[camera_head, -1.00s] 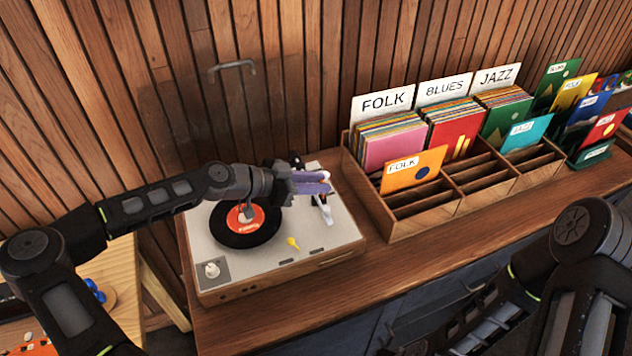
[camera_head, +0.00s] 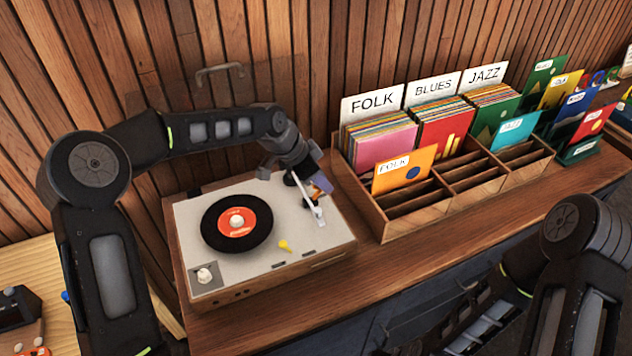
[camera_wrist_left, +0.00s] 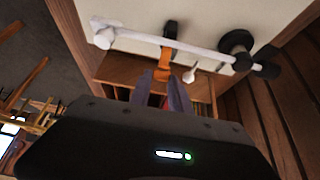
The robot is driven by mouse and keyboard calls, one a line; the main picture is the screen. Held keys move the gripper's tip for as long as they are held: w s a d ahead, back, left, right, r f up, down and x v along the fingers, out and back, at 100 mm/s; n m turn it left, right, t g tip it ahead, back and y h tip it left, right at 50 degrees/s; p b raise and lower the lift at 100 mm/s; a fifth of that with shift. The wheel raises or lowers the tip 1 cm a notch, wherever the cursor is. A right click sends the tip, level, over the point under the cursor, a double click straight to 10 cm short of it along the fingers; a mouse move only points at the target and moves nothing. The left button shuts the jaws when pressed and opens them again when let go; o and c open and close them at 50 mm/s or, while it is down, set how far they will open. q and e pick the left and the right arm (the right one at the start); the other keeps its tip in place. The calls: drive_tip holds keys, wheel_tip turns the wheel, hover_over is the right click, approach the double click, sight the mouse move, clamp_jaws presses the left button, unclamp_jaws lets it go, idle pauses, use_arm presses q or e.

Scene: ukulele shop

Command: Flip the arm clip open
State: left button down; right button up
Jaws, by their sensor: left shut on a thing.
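The turntable (camera_head: 285,215) stands on the wooden counter with a black record and orange label (camera_head: 236,222) on it. Its white tonearm (camera_head: 308,200) lies along the right side of the deck; it crosses the left wrist view (camera_wrist_left: 205,50). The arm clip, a black post with an orange part (camera_wrist_left: 162,70), is beside the tonearm. My left gripper (camera_head: 318,185) is at the tonearm's right side, pointing down. In the left wrist view its two fingers (camera_wrist_left: 163,92) are closed around the orange part. The fingers partly hide the clip. My right gripper is out of view.
A yellow piece (camera_head: 285,246) and a white knob (camera_head: 204,275) are on the deck's front. The raised clear lid (camera_head: 250,110) is behind my left arm. A wooden record crate (camera_head: 400,225) stands close to the right. Bare counter (camera_head: 290,325) lies in front.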

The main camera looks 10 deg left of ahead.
use_arm(q)
drive_tip(key=shift+w+d+f+g+y+p, duration=0.1)
drive_tip(key=shift+w+d+g+y+p, duration=0.1)
drive_tip(key=shift+d+g+y+p, duration=0.25)
drive_tip(key=shift+w+d+g+y+p, duration=0.15)
drive_tip(key=shift+w+g+y, duration=0.1)
drive_tip(key=shift+y, duration=0.4)
drive_tip(key=shift+w+d+f+g+y+p, duration=0.15)
drive_tip(key=shift+f+g+y+p, duration=0.2)
drive_tip(key=shift+g+y+p, duration=0.25)
drive_tip(key=shift+f, duration=0.15)
drive_tip(key=c, duration=1.2)
unclamp_jaws()
drive_tip(key=shift+f, duration=0.1)
